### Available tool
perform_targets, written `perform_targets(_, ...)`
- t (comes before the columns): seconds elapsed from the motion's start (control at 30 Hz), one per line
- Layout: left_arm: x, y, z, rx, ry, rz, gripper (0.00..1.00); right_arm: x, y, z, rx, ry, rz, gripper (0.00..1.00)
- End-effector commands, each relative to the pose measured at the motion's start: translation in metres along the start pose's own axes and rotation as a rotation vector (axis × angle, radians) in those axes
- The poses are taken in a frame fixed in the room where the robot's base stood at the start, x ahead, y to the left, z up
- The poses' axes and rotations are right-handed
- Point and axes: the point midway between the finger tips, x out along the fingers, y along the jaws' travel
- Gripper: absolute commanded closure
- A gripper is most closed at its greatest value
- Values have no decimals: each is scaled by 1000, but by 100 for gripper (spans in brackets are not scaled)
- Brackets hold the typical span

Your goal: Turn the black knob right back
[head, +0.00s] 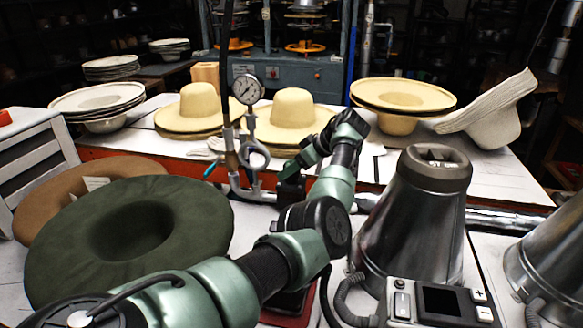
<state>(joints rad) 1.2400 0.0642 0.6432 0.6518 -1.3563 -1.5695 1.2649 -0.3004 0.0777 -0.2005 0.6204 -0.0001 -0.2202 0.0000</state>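My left arm reaches in from the lower left and bends back over the table. Its dark gripper (290,188) is at the pipework, just right of the upright pipes under the pressure gauge (247,89). The fingers are small and dark, and I cannot tell whether they are open or shut, or whether they touch anything. I cannot make out the black knob clearly; the gripper and wrist may cover it. A pale ring-shaped handle (254,157) on the pipes and a teal-tipped lever (210,171) show left of the gripper. My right gripper is not in view.
A dark green hat form (190,254) lies at the left front. A metal cone (415,225) stands right of my arm, with a control box (440,302) before it. Straw-coloured hats (292,112) line the table behind. A horizontal metal pipe (500,221) runs to the right.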

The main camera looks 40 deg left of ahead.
Motion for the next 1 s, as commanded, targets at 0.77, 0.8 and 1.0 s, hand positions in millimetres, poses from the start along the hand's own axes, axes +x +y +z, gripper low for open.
perform_targets(0.77,-62,1,1,2,2,4,32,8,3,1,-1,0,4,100)
perform_targets(0.8,-67,1,1,2,2,3,32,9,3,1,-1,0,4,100)
perform_targets(1.0,-78,0,0,1,1,1,32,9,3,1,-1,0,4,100)
